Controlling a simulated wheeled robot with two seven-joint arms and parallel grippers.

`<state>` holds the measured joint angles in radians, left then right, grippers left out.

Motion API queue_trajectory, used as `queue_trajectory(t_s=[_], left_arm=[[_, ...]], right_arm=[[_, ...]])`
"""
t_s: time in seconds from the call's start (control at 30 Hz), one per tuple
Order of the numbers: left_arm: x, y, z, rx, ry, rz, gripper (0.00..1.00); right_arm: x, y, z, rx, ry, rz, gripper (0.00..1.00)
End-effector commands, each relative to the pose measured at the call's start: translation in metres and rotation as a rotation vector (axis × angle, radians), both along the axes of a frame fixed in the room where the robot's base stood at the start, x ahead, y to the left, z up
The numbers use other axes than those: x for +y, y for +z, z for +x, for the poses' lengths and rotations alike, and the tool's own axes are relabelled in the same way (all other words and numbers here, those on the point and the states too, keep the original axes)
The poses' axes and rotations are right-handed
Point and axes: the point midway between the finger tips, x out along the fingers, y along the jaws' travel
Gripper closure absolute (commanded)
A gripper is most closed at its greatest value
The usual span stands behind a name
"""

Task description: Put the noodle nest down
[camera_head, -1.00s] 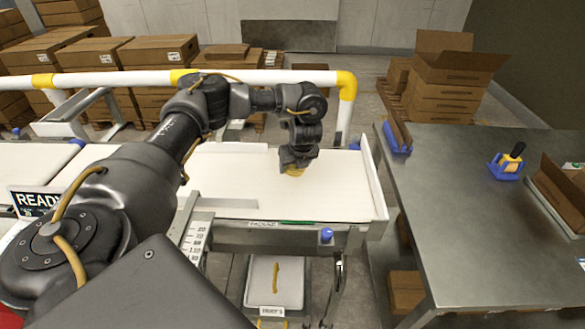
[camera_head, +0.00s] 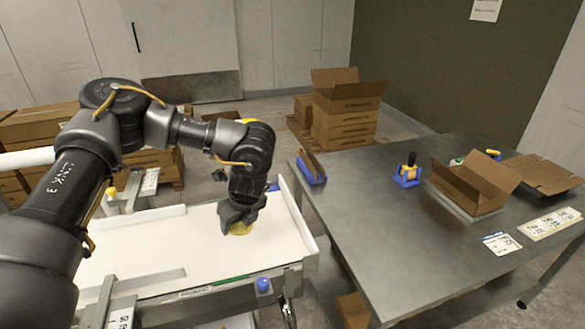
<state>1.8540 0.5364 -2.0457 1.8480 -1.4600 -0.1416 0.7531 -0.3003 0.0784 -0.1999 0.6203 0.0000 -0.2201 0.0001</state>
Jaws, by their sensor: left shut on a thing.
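The noodle nest (camera_head: 240,229) is a small yellow disc at the tip of my left gripper (camera_head: 239,220), low over the white belt (camera_head: 160,240) near its right end. My left gripper points down and is shut on the nest, and its fingers hide much of it. I cannot tell whether the nest touches the belt. My right gripper is not in view.
A steel table (camera_head: 390,225) stands to the right. It holds an open carton (camera_head: 470,188), a blue holder (camera_head: 407,178) with a dark-handled tool, and labels. A low white rail (camera_head: 298,215) edges the belt's right end. Stacked cartons (camera_head: 345,115) stand behind.

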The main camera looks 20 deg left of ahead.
Motion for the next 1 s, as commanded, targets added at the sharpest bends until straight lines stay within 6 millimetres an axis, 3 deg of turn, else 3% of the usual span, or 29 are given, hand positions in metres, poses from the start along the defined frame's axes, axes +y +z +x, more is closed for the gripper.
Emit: queue_trajectory(t_s=[0.17, 0.37, 0.67, 0.8, 1.0], left_arm=[[0.000, 0.000, 0.000, -0.001, 0.032, 0.002, 0.62], [-0.004, -0.003, -0.011, -0.002, 0.297, 0.004, 0.62], [-0.029, 0.000, -0.053, 0.003, 1.096, 0.000, 0.62], [-0.046, 0.009, -0.073, 0.006, 1.470, 0.000, 0.62], [-0.070, 0.028, -0.096, 0.009, 1.872, 0.000, 0.62]], right_arm=[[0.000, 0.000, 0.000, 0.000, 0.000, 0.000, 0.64], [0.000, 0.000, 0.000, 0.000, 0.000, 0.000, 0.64], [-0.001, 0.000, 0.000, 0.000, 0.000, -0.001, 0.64], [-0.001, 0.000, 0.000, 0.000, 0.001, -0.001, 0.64], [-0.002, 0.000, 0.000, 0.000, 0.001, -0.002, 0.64]])
